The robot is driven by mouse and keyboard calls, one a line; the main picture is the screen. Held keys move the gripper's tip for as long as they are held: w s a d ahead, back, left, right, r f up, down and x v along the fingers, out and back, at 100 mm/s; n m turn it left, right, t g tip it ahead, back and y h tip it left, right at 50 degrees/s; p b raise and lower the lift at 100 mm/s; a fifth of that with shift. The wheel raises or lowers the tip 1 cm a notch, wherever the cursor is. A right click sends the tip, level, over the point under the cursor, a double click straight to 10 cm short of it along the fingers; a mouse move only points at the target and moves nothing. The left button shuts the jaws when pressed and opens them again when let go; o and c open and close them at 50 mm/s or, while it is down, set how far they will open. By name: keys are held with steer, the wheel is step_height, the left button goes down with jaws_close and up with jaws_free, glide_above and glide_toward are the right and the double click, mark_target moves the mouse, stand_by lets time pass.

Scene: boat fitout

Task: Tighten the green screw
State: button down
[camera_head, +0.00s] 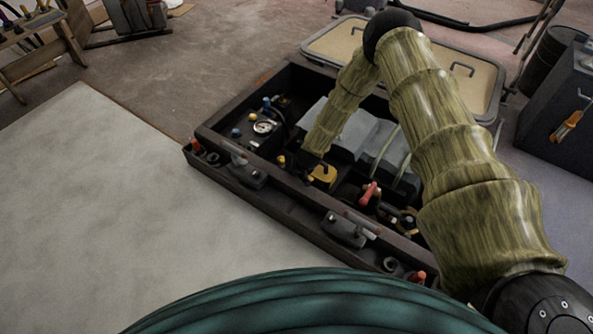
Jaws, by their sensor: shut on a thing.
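My arm reaches over a dark open box with fittings in it, and my gripper (313,166) points down inside. The gripper is small, dark and partly lost against the dark interior. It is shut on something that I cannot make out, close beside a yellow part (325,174). I cannot pick out a green screw in this view; the gripper or the shadow may hide it.
The dark box (268,202) holds a round gauge (263,127), blue and yellow knobs, a red-handled part (370,193) and grey blocks (350,128). Latches line its near wall. A tan tray (330,42) lies behind. A pale floor panel (110,200) is clear at left.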

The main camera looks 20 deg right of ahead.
stand_by(0.3)
steer(key=c, duration=1.3)
jaws_free()
steer(key=v, duration=0.8)
steer(key=shift+d, duration=0.1)
